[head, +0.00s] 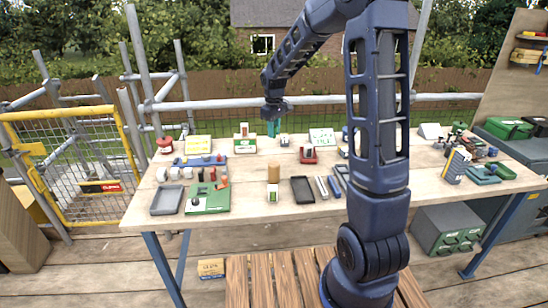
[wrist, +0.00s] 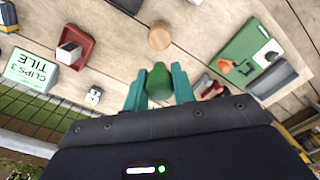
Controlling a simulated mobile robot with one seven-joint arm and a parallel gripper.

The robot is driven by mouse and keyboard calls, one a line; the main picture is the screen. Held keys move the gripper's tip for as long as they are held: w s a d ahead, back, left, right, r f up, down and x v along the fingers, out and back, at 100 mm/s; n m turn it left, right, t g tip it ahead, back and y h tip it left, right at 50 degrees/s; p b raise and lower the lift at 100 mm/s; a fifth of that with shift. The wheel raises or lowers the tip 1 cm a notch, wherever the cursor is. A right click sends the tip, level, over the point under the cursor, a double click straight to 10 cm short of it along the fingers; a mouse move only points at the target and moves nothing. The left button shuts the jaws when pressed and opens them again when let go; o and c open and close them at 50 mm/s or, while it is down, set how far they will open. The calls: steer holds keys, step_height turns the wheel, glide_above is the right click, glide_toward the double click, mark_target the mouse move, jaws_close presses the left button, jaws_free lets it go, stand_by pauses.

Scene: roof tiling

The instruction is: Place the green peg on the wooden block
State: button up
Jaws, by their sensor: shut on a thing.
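The green peg (wrist: 158,82) is a dark green cylinder held between the teal fingers of my gripper (wrist: 158,90). In the head view my gripper (head: 273,128) hangs over the back part of the table, and the peg cannot be told apart from the fingers there. The wooden block (head: 273,172) is a tan upright cylinder near the middle of the table. In the wrist view its round top (wrist: 160,36) lies just beyond the peg, apart from it. Nothing is seen on top of the block.
A dark tray (head: 303,190) lies right of the block, and a small green-and-white item (head: 272,194) stands in front of it. A red tray (head: 309,155) stands behind right. A green board (head: 208,198) and a grey tray (head: 167,199) lie left. Bare tabletop surrounds the block.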

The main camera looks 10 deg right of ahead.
step_height(320, 180, down, 12)
steer(key=shift+f, duration=0.15)
stand_by(0.4)
steer(key=shift+f, duration=0.1)
steer(key=o, duration=0.9)
steer(key=shift+o, duration=0.2)
step_height(320, 180, up, 12)
steer(key=shift+r, duration=0.15)
steer(key=s+d+r+m+t, duration=0.1)
steer(key=s+d+r+m, duration=0.1)
steer(key=s+d+r, duration=0.4)
steer(key=s+d+r+m+t, duration=0.1)
steer(key=s+d+r+m, duration=0.1)
steer(key=s+d+r, duration=0.35)
steer(key=s+d+r+m+t, duration=0.1)
steer(key=s+d+m, duration=0.1)
steer(key=s, duration=0.8)
steer(key=s+d+r+m+t, duration=0.1)
steer(key=s+d+m, duration=0.1)
steer(key=s, duration=0.8)
steer(key=shift+s+d+r+m+t, duration=0.25)
steer(key=shift+s+r+m+t, duration=0.05)
steer(key=shift+m, duration=0.2)
